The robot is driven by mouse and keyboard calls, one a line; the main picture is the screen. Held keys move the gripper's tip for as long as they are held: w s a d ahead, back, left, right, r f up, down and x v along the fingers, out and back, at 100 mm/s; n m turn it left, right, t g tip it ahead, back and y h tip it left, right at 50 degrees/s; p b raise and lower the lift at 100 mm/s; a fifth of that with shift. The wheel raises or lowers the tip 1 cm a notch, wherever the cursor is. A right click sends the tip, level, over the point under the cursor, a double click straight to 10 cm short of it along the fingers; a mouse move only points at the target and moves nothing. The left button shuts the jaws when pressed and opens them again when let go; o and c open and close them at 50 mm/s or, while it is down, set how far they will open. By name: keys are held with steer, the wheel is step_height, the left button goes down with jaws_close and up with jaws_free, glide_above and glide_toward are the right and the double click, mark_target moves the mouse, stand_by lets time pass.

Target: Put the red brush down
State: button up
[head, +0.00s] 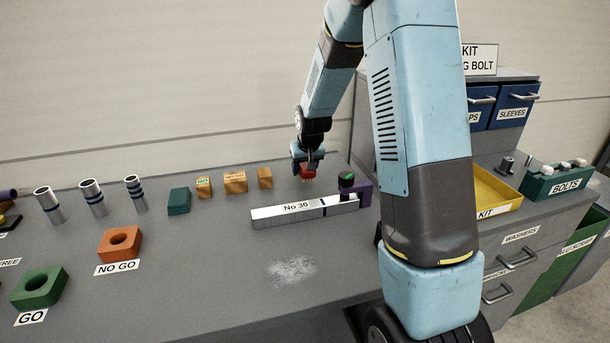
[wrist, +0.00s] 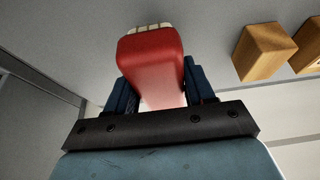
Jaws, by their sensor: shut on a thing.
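The red brush (wrist: 151,54) has a red body and a pale bristle edge at its far end. My gripper (wrist: 156,88) is shut on it, with one dark blue finger on each side in the wrist view. In the head view my gripper (head: 307,165) is over the back of the grey bench, and the red brush (head: 307,174) shows small below it. The brush is at or just above the bench top; I cannot tell whether it touches.
Wooden blocks (head: 235,183) stand left of the brush. A long block marked No 30 (head: 305,209) lies in front, with a purple piece (head: 362,190) at its right end. A yellow kit tray (head: 492,192) is further right. The bench's middle is clear except for a pale powdery patch (head: 292,270).

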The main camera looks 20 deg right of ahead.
steer(key=shift+f, duration=1.35)
steer(key=shift+s+f, duration=0.15)
steer(key=shift+f, duration=0.05)
steer(key=o, duration=1)
steer(key=shift+s+f, duration=0.1)
steer(key=shift+a+r, duration=0.1)
steer(key=shift+r, duration=0.5)
steer(key=v, duration=1.1)
steer(key=shift+r, duration=0.25)
steer(key=s+r, duration=0.5)
steer(key=s, duration=0.5)
steer(key=s+r, duration=0.5)
steer(key=s, duration=0.6)
steer(key=s+r+t, duration=0.1)
steer(key=s+r, duration=0.4)
steer(key=s, duration=0.6)
steer(key=shift+s, duration=0.2)
